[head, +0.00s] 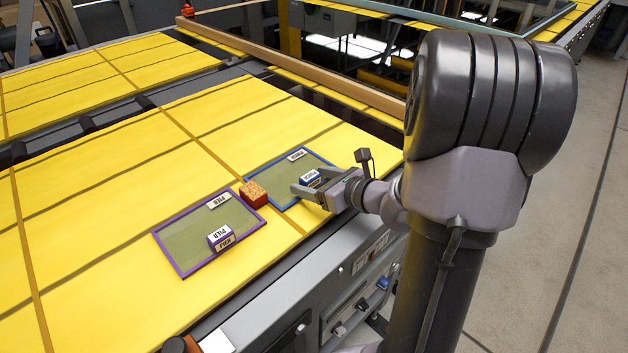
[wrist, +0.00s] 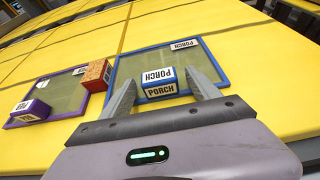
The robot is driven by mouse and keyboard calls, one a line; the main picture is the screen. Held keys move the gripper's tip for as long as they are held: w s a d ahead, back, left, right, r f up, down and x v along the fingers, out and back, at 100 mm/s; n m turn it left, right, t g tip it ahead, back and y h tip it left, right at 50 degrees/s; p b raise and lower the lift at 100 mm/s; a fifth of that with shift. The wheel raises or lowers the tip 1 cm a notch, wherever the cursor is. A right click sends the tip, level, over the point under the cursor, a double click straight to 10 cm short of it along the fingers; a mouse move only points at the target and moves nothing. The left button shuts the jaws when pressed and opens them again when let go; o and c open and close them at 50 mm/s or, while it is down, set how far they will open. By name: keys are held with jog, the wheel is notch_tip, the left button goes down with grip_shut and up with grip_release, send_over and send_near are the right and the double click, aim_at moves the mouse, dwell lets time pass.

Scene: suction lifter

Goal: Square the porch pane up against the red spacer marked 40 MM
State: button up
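The porch pane (head: 280,164) is a grey-green sheet in a blue frame, lying flat on the yellow table; it also shows in the wrist view (wrist: 208,65). A blue block labelled PORCH (wrist: 158,82) stands on it near its front edge. My gripper (wrist: 159,78) is open, one finger on each side of this block, with small gaps visible; in the head view its fingers (head: 306,190) partly hide the block. The red spacer (head: 253,193) with a speckled top stands just left of the porch pane (wrist: 96,75). Its marking is not readable, and I cannot tell whether they touch.
A purple-framed pane labelled PIER (head: 187,225), with its own purple block (head: 221,238), lies left of the spacer. A wooden rail (head: 320,66) runs behind the table. The yellow table (head: 90,240) is clear at the left. Its front edge is close to the panes.

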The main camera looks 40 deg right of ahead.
jog(key=shift+s, duration=0.1)
jog(key=p+v, duration=0.6)
jog(key=v, duration=1.1)
jog(key=a+r+n+g+y, duration=0.15)
jog(key=a+n+g, duration=0.25)
jog(key=a+n, duration=0.5)
jog(key=a+r+n+g+y, duration=0.1)
jog(key=a+n+g+y, duration=0.2)
jog(key=a+n, duration=0.55)
jog(key=s+a+r+n+h, duration=0.4)
jog(key=a+r+n, duration=0.2)
jog(key=a+n, duration=0.3)
jog(key=n, duration=0.3)
jog(key=shift+s+a+g, duration=0.15)
jog(key=shift+a+g, duration=0.15)
